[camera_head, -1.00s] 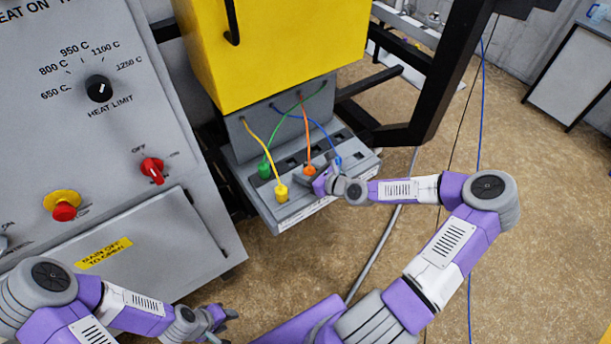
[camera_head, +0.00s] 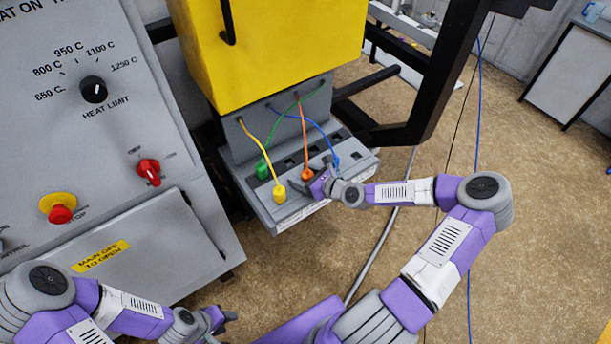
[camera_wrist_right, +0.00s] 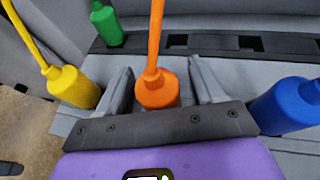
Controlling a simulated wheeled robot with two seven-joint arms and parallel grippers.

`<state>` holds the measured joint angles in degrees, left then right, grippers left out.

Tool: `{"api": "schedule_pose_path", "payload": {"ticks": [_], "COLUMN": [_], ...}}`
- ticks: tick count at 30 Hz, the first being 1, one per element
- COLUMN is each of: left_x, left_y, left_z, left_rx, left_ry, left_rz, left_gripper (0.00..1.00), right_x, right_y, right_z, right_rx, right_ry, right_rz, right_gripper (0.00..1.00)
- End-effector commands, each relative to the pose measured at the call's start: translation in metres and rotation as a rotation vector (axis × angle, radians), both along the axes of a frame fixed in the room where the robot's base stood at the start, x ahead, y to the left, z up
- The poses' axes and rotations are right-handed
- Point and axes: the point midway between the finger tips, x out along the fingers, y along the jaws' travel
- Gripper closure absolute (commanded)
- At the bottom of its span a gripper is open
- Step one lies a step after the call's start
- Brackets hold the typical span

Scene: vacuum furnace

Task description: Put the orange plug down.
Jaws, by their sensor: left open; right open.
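The orange plug (camera_head: 307,174) stands upright on the grey socket panel (camera_head: 296,210), its orange cord rising from its top. In the right wrist view the orange plug (camera_wrist_right: 157,90) is between the two fingers of my right gripper (camera_wrist_right: 160,88). The fingers are apart, with a gap on each side of the plug. Its lower part is hidden behind the gripper's dark front bar. My right gripper also shows in the head view (camera_head: 316,176), close to the plug. My left gripper (camera_head: 228,318) is open and empty at the lower left, away from the panel.
The yellow plug (camera_head: 279,193), green plug (camera_head: 263,170) and blue plug (camera_head: 336,164) stand on the panel around the orange one. Their cords cross above it. The yellow box (camera_head: 270,50) overhangs the panel. A grey control cabinet (camera_head: 100,150) stands at left.

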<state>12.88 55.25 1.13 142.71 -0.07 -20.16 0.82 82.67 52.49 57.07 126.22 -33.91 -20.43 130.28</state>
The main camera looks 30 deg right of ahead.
Motion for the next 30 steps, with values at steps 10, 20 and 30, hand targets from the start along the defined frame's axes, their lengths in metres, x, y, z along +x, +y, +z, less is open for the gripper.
{"api": "schedule_pose_path", "payload": {"ticks": [10, 20, 30], "left_x": [0.0, 0.0, 0.0], "left_y": [0.0, 0.0, 0.0], "left_z": [0.009, 0.024, 0.033], "left_rx": [0.0, 0.0, 0.0], "left_ry": [0.0, 0.0, 0.0], "left_rz": [0.0, 0.0, 0.0], "left_gripper": [0.57, 0.57, 0.57], "right_x": [-0.024, -0.07, -0.101], "right_y": [-0.009, -0.025, -0.036], "right_z": [0.017, 0.038, 0.051], "right_rx": [0.002, 0.003, 0.003], "right_ry": [0.002, 0.001, 0.001], "right_rz": [-0.004, -0.003, -0.001], "right_gripper": [0.33, 0.33, 0.33]}}
